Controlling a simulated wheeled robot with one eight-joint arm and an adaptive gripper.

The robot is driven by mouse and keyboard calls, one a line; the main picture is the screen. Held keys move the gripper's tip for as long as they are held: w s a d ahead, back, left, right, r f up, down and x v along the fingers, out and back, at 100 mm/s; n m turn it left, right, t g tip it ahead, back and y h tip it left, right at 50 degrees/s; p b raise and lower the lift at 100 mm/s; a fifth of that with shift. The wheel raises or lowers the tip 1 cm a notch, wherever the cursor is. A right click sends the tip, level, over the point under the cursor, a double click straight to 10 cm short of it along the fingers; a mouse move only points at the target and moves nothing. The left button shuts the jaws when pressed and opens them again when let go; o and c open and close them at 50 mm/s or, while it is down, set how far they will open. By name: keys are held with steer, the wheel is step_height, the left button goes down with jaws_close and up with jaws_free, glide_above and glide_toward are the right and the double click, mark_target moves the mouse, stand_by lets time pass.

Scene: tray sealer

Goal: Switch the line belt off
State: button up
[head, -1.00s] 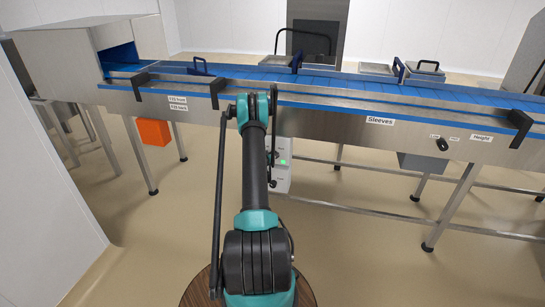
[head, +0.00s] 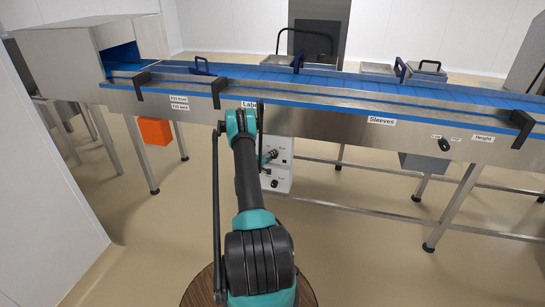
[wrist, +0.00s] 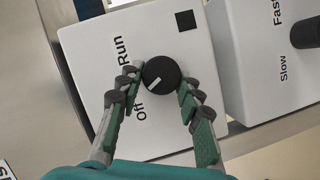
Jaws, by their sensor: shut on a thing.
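The black round switch knob (wrist: 162,72) sits on a white control box (wrist: 85,60) marked Run and Off in the wrist view. Its pale pointer mark faces the Off label. My gripper (wrist: 160,79) is shut on the knob, one finger at each side. The square lamp (wrist: 185,20) on the box is dark. In the head view the box (head: 284,148) hangs under the conveyor, partly behind my arm. The blue line belt (head: 335,86) runs across above it.
A second white box (wrist: 265,80) marked Fast and Slow, with its own black knob (wrist: 305,32), stands beside the first. An orange box (head: 154,132) hangs under the belt at left. Metal legs and rails stand at right. The floor in front is clear.

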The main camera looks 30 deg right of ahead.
mark_target(276, 138)
steer(key=shift+f+n+h, duration=0.1)
steer(key=shift+n+h, duration=0.3)
steer(key=shift+n, duration=0.4)
steer(key=shift+a, duration=0.1)
steer(key=o, duration=1.2)
steer(key=shift+c, duration=0.2)
step_height(276, 138, up, 9)
steer(key=shift+s+r, duration=0.1)
steer(key=shift+r, duration=0.4)
